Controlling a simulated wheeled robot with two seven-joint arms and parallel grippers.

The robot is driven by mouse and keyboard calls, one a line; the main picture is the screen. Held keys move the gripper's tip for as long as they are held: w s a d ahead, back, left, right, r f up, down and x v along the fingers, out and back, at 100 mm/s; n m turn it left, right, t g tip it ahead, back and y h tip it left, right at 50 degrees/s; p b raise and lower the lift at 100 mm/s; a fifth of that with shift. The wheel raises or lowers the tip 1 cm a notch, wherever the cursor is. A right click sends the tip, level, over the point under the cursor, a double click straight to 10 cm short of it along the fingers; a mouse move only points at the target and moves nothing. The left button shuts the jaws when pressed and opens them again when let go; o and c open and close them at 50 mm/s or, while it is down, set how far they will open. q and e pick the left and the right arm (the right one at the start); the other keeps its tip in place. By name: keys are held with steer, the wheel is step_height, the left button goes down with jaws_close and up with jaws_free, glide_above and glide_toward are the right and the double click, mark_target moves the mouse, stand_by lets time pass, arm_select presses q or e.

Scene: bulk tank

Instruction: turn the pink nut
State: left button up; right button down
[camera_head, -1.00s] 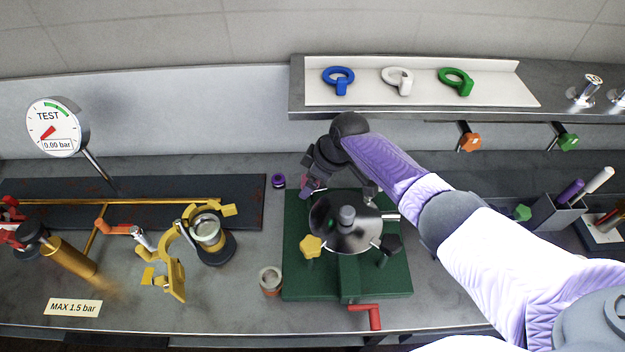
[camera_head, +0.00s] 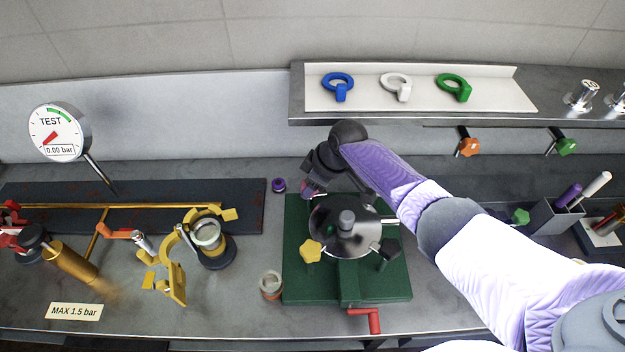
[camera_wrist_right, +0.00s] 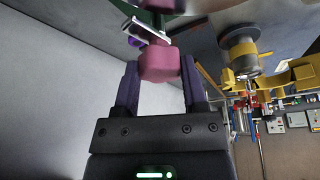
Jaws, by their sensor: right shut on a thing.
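The pink nut (camera_wrist_right: 159,63) sits between the two fingers of my right gripper (camera_wrist_right: 158,85) in the right wrist view, and the gripper is shut on it. In the head view the right gripper (camera_head: 312,187) is at the back left corner of the green base (camera_head: 295,285), beside the round metal lid (camera_head: 330,235). There the nut is mostly hidden by the gripper, with only a small pink patch showing. My left gripper is not in view.
A purple ring (camera_head: 279,185) lies left of the green base. A small metal fitting (camera_head: 271,285) and a yellow clamp assembly (camera_head: 177,283) stand further left. A red handle (camera_head: 373,320) sticks out in front. The shelf (camera_head: 420,115) overhangs at the back.

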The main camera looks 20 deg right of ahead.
steer(key=shift+s+r+m+h+p, duration=0.1)
steer(key=shift+r+m+h+p, duration=0.15)
steer(key=shift+m+p, duration=0.85)
steer(key=m+t+h+p, duration=0.1)
steer(key=m+p, duration=0.1)
steer(key=shift+a+f+m, duration=0.1)
steer(key=shift+a+m, duration=0.05)
steer(key=shift+m, duration=0.15)
steer(key=m+h+p, duration=0.1)
steer(key=m, duration=0.2)
steer(key=shift+f+t+p, duration=0.1)
steer(key=shift+t+p, duration=0.2)
steer(key=shift+p, duration=0.05)
steer(key=shift+a+m+h, duration=0.1)
steer(key=shift+m+h, duration=0.45)
steer(key=shift+m, duration=0.55)
steer(key=shift+p, duration=0.3)
steer(key=shift+c, duration=0.7)
jaws_free()
